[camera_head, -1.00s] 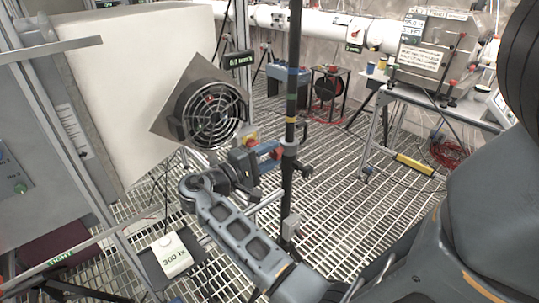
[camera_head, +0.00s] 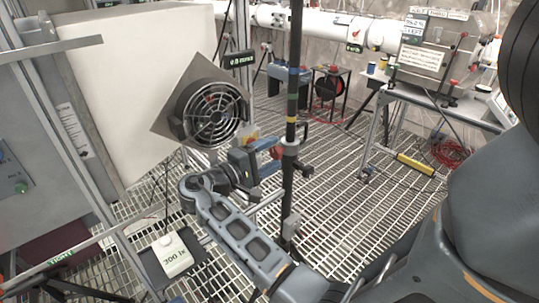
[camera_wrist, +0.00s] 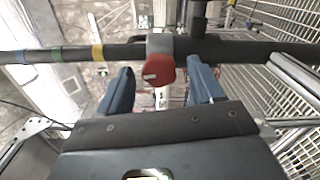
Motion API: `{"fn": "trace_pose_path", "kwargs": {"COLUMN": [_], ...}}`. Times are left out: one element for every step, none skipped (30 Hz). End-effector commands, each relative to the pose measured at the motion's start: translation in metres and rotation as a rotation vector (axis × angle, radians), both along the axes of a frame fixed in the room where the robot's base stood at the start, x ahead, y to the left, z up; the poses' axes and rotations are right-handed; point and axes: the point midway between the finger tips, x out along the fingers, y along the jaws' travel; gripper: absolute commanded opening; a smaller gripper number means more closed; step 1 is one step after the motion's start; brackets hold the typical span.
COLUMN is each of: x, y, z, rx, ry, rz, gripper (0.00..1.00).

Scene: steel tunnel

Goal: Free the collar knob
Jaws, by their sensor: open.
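The dark pole (camera_head: 292,95) stands upright, with coloured bands above a grey collar (camera_head: 289,148). In the wrist view the pole (camera_wrist: 240,50) runs across the picture and the collar (camera_wrist: 178,46) sits on it. The collar's red knob (camera_wrist: 158,70) points toward my gripper; a bit of red also shows in the head view (camera_head: 277,152). My gripper (camera_head: 272,156) is at the pole's left side, level with the collar. Its blue fingers (camera_wrist: 161,68) are open, one on each side of the knob, with visible gaps.
A fan on a square plate (camera_head: 212,112) is close above and left of my gripper. A white box marked 300 (camera_head: 172,254) sits low at the left. A bench frame (camera_head: 440,100) stands at the right. Grated floor (camera_head: 335,215) is open right of the pole.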

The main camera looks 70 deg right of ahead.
Motion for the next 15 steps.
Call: {"fn": "trace_pose_path", "kwargs": {"x": [0.002,0.004,0.007,0.009,0.012,0.015,0.018,0.021,0.025,0.027,0.029,0.032,0.034,0.035,0.037], "y": [0.003,0.006,0.01,0.013,0.018,0.024,0.028,0.032,0.038,0.042,0.046,0.05,0.053,0.056,0.059], "z": [-0.001,-0.001,-0.002,-0.002,-0.002,-0.003,-0.003,-0.003,-0.002,-0.002,-0.002,-0.002,-0.002,-0.002,-0.002], "rx": [0.0,0.0,-0.002,-0.001,-0.001,-0.001,0.0,0.0,0.0,0.0,0.0,-0.001,-0.001,0.0,0.0], "ry": [-0.001,-0.001,-0.001,-0.002,-0.001,-0.001,-0.001,-0.001,-0.001,-0.002,-0.002,-0.002,-0.001,-0.001,0.0], "rz": [0.002,0.002,0.002,0.004,0.004,0.005,0.005,0.004,0.005,0.005,0.004,0.004,0.004,0.003,0.003], "gripper": [0.66,0.66,0.66,0.66,0.66,0.66,0.66,0.66,0.66,0.66,0.66,0.66,0.66,0.66,0.66]}}
